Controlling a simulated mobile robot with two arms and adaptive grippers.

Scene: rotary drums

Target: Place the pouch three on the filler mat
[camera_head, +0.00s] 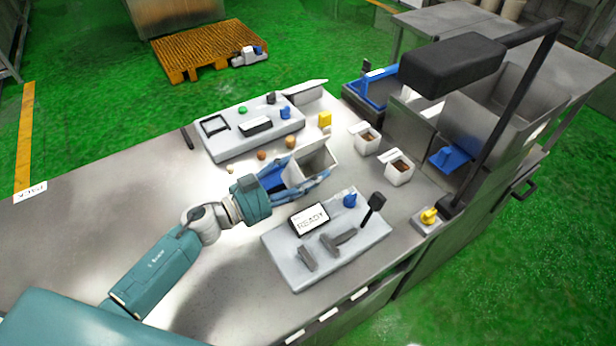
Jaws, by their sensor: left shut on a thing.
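My left gripper (306,171) reaches in from the left over the steel table. Its blue fingers are shut around a pale, open-topped pouch (316,157), which I take to be pouch three. Part of the pouch is hidden behind the fingers, and I cannot tell whether its base touches the table. Two smaller open pouches with brown contents stand to its right, one at the back (367,139) and one nearer (399,170). I cannot make out the filler mat for certain. My right gripper is not in view.
A grey console with a READY screen (310,219) lies in front of the gripper. Another grey panel (225,145) lies behind it. A steel machine with a black overhead arm (450,62) stands at the right, near a yellow knob (429,216).

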